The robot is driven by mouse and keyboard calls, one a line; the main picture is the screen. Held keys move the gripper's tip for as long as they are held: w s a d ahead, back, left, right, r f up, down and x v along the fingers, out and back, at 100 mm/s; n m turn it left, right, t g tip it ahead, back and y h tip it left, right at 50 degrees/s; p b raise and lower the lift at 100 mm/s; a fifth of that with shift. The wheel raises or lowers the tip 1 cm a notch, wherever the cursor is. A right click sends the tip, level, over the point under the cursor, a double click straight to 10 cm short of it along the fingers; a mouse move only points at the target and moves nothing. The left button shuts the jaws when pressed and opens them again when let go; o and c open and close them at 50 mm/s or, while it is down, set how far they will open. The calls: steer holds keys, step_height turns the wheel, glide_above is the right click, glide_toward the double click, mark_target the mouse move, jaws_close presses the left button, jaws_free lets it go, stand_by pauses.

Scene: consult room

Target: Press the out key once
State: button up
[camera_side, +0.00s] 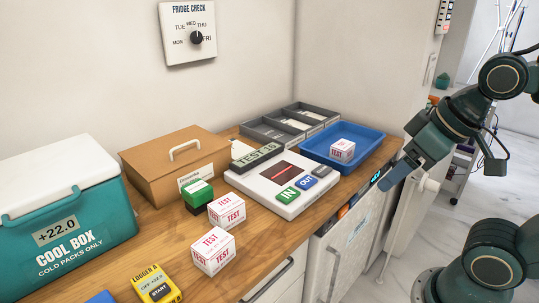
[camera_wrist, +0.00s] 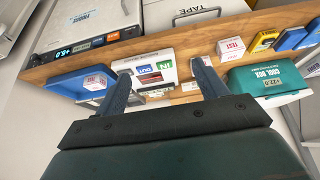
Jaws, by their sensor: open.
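The white scanner unit (camera_side: 270,182) lies on the wooden counter with a dark screen. Its blue OUT key (camera_side: 305,182) sits between the green IN key (camera_side: 287,194) and a dark grey key (camera_side: 321,171) along the front edge. In the wrist view the OUT key (camera_wrist: 146,69) and IN key (camera_wrist: 165,65) appear upside down between my fingers. My gripper (camera_side: 384,184) is open and empty, off the counter's front edge to the right of the unit, apart from the keys. In the wrist view my gripper (camera_wrist: 162,68) has its two fingers spread.
A blue tray (camera_side: 372,138) holding a TEST box (camera_side: 342,150) stands right of the unit. TEST boxes (camera_side: 213,251) and a green-topped stack (camera_side: 198,194) stand to the left, with a cool box (camera_side: 62,225), a brown case (camera_side: 150,168) and a yellow logger (camera_side: 156,285).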

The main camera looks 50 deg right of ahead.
steer(key=shift+c, duration=0.4)
jaws_close()
stand_by(1.3)
